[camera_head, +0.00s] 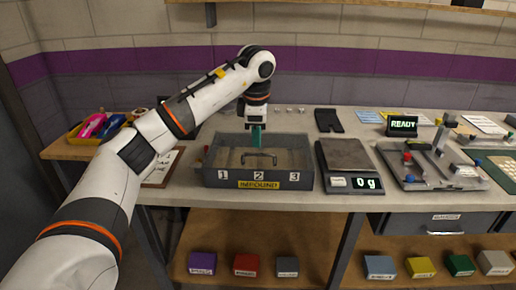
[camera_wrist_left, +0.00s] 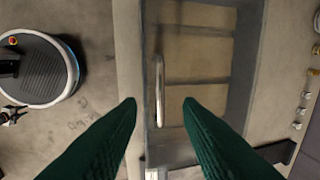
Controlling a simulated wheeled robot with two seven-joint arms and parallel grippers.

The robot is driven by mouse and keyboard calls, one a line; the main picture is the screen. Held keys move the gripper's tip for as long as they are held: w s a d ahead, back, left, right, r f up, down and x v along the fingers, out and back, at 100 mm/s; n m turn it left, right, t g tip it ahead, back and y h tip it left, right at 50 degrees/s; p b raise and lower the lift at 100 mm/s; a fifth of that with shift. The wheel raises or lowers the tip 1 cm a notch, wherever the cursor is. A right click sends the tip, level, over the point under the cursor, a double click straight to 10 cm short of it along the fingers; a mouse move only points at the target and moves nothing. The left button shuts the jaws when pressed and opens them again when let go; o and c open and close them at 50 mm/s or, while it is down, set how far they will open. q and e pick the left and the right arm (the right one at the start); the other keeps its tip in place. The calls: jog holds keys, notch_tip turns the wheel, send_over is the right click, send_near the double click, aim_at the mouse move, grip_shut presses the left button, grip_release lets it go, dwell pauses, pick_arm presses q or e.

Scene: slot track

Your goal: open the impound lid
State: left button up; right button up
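The impound box (camera_head: 222,174) is a grey bin on the bench, with a yellow IMPOUND label and the numbers 1, 2 and 3 on its front. Its lid looks see-through and lies shut over the compartments. A bar handle (camera_head: 259,156) sits near the lid's front edge; it also shows in the left wrist view (camera_wrist_left: 159,90). My left gripper (camera_head: 257,138) points down above the box, with green fingers. In the left wrist view its fingertips (camera_wrist_left: 161,102) are apart, one each side of the handle's line, with nothing held. My right gripper is out of view.
A scale (camera_head: 347,157) reading 0 g stands just right of the box, then a grey tray (camera_head: 412,181) with tools. A clipboard (camera_head: 160,168) lies to the left, beside a bin (camera_head: 92,138) of coloured items. Small pieces (camera_head: 290,110) sit behind the box.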

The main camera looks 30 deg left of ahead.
aim_at(257, 155)
pick_arm(q)
jog(key=f, duration=0.3)
jog(key=w+f, duration=0.1)
jog(key=f, duration=0.1)
jog(key=shift+a+f, duration=0.15)
jog(key=shift+a, duration=0.1)
grip_shut()
